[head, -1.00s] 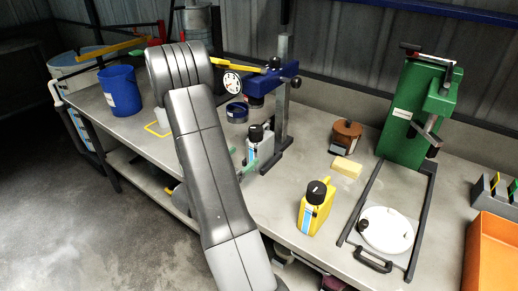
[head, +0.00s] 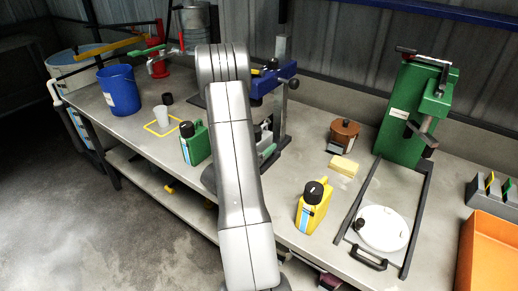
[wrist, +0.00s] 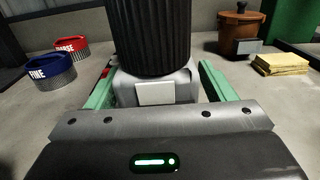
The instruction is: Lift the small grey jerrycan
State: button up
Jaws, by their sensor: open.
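The small grey jerrycan (wrist: 184,90) stands close ahead in the wrist view, upright, with a pale label and a large black ribbed cap (wrist: 150,35). My gripper (wrist: 157,84) is open. One green finger is on each side of the can's body, and a narrow gap seems to show on both sides. I cannot tell whether either finger touches it. In the head view my arm hides most of the can and the gripper.
A green jerrycan (head: 195,143) stands left of my arm and a yellow one (head: 312,207) right of it. A blue press (head: 275,80) rises behind.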

grip_shut()
dwell(0.3)
jog(key=shift+r, duration=0.1)
